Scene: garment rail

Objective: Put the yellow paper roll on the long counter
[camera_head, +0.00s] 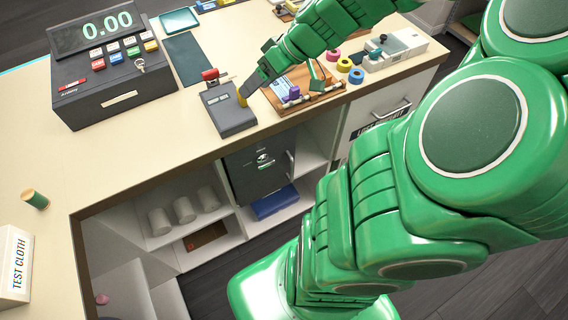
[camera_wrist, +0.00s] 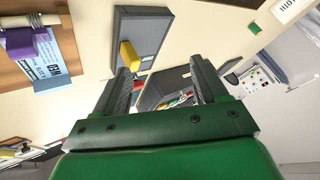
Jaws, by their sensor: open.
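The yellow paper roll (camera_wrist: 129,54) lies on a grey card-terminal-like device (camera_wrist: 143,27) in the wrist view. In the head view only a small part of the roll (camera_head: 242,100) shows at the device's right edge, beside my gripper (camera_head: 257,83). My gripper is open with nothing between its fingers; in the wrist view its fingers (camera_wrist: 160,67) point toward the device, and the roll is near the left fingertip. I cannot tell whether they touch. The long counter (camera_head: 150,140) is pale beige and runs across the head view.
A cash register (camera_head: 115,85) stands at the back left. A wooden board (camera_head: 300,95) with a purple clip and card lies right of the device. Small coloured rolls (camera_head: 344,65) and a white machine (camera_head: 395,48) are farther right. The counter's left front is mostly clear, with a green spool (camera_head: 36,200).

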